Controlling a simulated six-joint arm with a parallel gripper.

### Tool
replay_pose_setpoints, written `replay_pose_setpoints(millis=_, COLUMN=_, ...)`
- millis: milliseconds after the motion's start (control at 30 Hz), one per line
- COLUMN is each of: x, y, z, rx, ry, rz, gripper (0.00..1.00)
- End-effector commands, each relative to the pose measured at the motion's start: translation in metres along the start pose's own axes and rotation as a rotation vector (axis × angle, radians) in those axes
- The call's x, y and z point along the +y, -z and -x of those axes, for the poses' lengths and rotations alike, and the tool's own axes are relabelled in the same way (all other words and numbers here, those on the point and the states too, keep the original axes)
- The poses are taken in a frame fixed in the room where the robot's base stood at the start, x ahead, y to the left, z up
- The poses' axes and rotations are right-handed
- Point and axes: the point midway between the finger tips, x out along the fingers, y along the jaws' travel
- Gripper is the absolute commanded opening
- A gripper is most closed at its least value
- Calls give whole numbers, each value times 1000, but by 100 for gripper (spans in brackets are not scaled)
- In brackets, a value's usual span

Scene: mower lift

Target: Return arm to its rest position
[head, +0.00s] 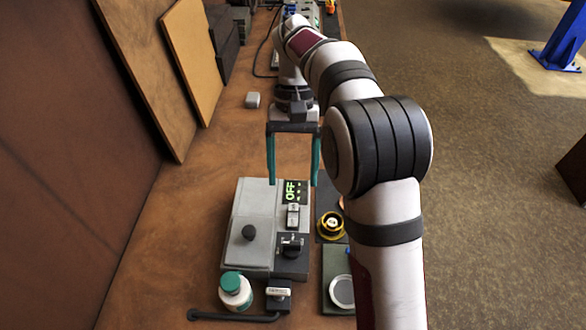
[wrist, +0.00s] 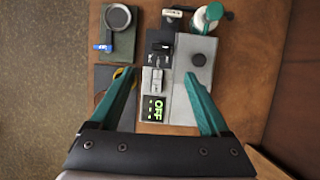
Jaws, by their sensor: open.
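My gripper (head: 293,182) has two teal fingers, spread apart with nothing between them. In the head view it hangs from my arm, fingers pointing down, above the far end of a grey control box (head: 256,213). The box shows a green "OFF" display, switches and a dark knob (head: 249,232). In the wrist view the gripper (wrist: 163,45) frames the same box (wrist: 181,85) between its fingers, with the display (wrist: 154,108) between them. My arm reaches out over the bench and hides part of its right side.
A white bottle with a green cap (head: 235,291) stands by the box's near end. A yellow-rimmed round part (head: 330,226) and a plate with a pale disc (head: 342,291) lie to its right. Boards (head: 192,55) lean on the left wall. Bare bench (head: 170,235) lies left of the box.

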Motion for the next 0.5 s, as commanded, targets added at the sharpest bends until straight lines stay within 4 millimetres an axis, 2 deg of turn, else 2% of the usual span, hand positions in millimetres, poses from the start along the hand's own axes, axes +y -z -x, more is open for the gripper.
replay_pose_setpoints(millis=400, x=0, y=-1, z=1, rx=1, ry=0, rz=-1, gripper=80)
replay_pose_setpoints(millis=467, x=5, y=-8, z=4, rx=11, ry=6, rz=-11, gripper=80)
replay_pose_setpoints(millis=500, x=12, y=-19, z=8, rx=24, ry=14, rz=-27, gripper=80)
